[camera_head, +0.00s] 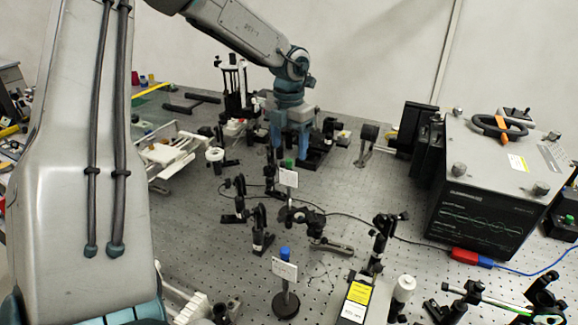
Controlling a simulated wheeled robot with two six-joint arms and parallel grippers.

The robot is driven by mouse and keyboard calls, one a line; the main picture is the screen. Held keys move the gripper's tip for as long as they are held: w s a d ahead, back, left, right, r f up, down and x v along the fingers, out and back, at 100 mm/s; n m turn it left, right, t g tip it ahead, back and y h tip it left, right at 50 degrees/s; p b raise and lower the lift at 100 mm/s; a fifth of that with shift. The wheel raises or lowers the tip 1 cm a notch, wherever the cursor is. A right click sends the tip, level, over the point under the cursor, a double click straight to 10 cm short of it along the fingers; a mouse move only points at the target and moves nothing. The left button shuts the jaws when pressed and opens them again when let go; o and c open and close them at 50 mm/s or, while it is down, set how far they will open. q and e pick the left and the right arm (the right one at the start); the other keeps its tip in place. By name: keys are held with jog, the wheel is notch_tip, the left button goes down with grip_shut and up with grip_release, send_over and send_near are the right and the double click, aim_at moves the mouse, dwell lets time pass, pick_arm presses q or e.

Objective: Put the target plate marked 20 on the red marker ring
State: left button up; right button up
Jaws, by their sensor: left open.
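A small white plate with a blue top (285,268) stands upright on a post with a round black base in the near middle. A second white plate with a green top (289,178) stands farther back, below my left gripper in the picture. The marks on both plates are too small to read, so I cannot tell which is marked 20. My left gripper (289,146) points down over the back middle of the bench, open, with its fingers apart; I see no plate between them. I cannot make out the red marker ring. My right gripper is not in view.
A large instrument box (492,205) with a trace screen stands at the right. Several black optic mounts and posts crowd the middle and front right. A yellow-labelled box (355,298) sits at the front. The perforated bench top (190,225) is bare left of the middle.

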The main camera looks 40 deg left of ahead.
pick_arm(q)
jog(key=shift+r+b, duration=0.45)
jog(key=shift+r, duration=1.95)
